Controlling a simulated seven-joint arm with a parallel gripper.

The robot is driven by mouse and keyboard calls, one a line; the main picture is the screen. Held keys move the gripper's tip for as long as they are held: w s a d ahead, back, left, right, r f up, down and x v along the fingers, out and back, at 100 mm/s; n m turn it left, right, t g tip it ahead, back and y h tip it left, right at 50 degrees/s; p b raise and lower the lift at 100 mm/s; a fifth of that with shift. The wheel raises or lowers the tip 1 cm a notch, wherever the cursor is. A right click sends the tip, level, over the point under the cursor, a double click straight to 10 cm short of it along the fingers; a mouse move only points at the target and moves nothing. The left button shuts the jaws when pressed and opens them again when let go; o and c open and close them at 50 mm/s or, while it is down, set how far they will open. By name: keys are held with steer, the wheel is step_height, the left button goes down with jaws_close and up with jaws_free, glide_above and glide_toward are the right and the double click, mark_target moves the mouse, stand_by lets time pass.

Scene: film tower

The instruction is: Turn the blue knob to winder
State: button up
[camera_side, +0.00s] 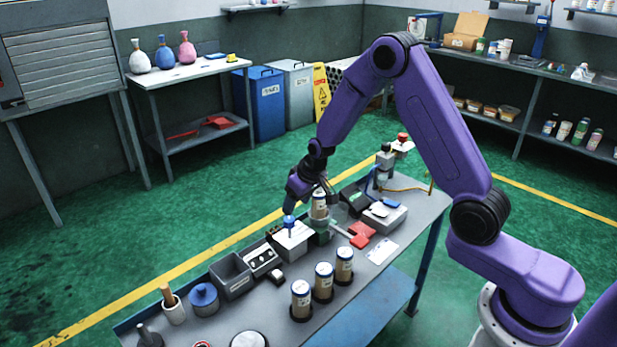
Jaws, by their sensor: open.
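The blue knob (289,221) stands on top of a white box (292,241) at the far edge of the grey bench. My gripper (296,203) is just above the knob, reaching down from the purple arm. The gripper is open, but its fingers are small and dark here, so I cannot tell whether they touch the knob. The marking that says winder is too small to read, and I cannot tell which way the knob points.
A film canister (319,205) stands upright on a green base right beside my gripper. A red piece (361,235) lies to its right. Three canisters (323,282) stand in front. A grey bin (231,277) and a blue round container (204,299) are to the left.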

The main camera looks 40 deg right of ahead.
steer(key=v, duration=1)
steer(key=shift+s, duration=0.1)
steer(key=s+a+r+n+g+y, duration=0.1)
steer(key=s+a+r+n, duration=0.2)
steer(key=s, duration=0.4)
steer(key=s+a+n+g, duration=0.1)
steer(key=s+a+n, duration=0.2)
steer(key=s+a, duration=0.35)
steer(key=s+d+r+n+g, duration=0.1)
steer(key=s+d+n, duration=0.1)
steer(key=s, duration=0.9)
steer(key=s+d+n+g+h, duration=0.1)
steer(key=s+d+n, duration=0.2)
steer(key=s, duration=0.8)
steer(key=shift+r+n, duration=0.3)
steer(key=shift+r, duration=0.05)
